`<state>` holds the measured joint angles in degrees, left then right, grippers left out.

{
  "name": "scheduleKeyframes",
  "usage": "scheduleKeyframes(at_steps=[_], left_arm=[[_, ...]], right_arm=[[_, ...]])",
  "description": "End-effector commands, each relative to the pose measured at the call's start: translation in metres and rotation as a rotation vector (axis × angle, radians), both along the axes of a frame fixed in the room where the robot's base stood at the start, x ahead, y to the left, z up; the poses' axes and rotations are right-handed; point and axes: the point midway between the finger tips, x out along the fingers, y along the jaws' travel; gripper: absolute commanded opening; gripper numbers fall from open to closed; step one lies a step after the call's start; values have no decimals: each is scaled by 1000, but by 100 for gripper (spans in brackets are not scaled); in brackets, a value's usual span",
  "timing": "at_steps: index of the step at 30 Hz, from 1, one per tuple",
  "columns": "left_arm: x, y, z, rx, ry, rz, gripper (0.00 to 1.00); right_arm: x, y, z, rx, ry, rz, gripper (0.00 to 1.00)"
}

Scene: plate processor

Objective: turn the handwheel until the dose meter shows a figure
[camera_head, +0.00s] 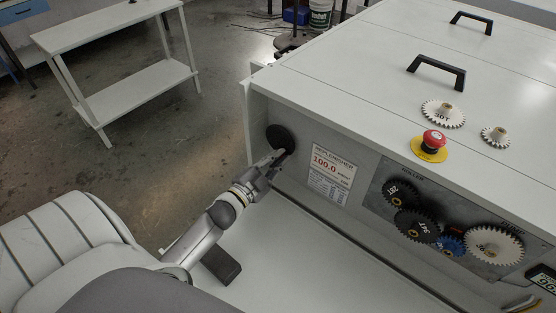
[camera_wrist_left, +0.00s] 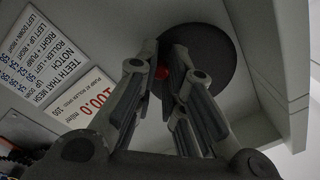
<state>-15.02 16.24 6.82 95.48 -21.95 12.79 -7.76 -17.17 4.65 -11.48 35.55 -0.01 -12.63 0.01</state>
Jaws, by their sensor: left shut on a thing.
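The handwheel (camera_head: 279,136) is a black disc on the left end of the machine's front panel. In the left wrist view it is the large dark disc (camera_wrist_left: 218,58) behind the fingers. My left gripper (camera_head: 281,156) is at its lower right part, shut on the handwheel. In the wrist view the fingertips (camera_wrist_left: 168,62) overlap the disc's edge, with a small red spot between them; the exact grip is hidden. A digital display (camera_head: 543,281), perhaps the dose meter, is cut off at the right edge; its full figure cannot be read. My right gripper is not in view.
A replenisher card (camera_head: 331,174) reading 100.0 is right of the handwheel. Further right are dark gears (camera_head: 416,225), a blue gear and a white gear (camera_head: 494,245). A red emergency button (camera_head: 433,140) and loose white gears (camera_head: 443,114) are on the machine's top.

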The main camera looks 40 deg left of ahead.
Motion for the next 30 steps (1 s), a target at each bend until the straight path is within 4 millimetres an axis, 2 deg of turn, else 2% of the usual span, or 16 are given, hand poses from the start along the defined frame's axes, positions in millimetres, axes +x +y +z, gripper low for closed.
scheduleKeyframes(at_steps=[7, 21, 22, 27, 30], left_arm=[[0, 2, -3, 64, -1, 0, 0], [0, 2, -3, 74, -2, 1, 0], [0, 2, -3, 74, -2, 1, 13], [0, 2, -3, 74, -2, 0, 35], [0, 2, -2, 73, -4, 0, 35]], right_arm=[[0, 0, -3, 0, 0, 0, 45], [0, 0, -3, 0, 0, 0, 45], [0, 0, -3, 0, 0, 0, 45], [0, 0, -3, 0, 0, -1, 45], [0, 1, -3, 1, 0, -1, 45]])
